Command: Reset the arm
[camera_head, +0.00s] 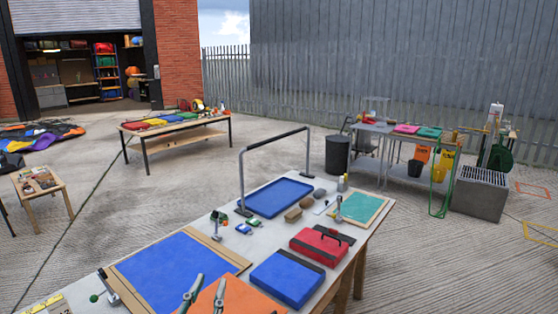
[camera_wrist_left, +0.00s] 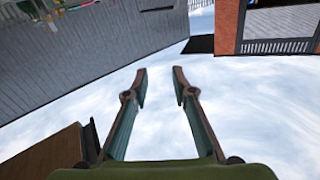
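My left gripper (camera_head: 206,292) shows at the bottom edge of the head view, its two grey-green fingers pointing up over the near end of the workbench. In the left wrist view the same gripper (camera_wrist_left: 160,84) is open, with a clear gap between its fingertips and only sky between them. Nothing is held in it. Most of my left arm is out of the head view. My right arm and gripper do not show.
Open concrete (camera_head: 100,215) lies to the left.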

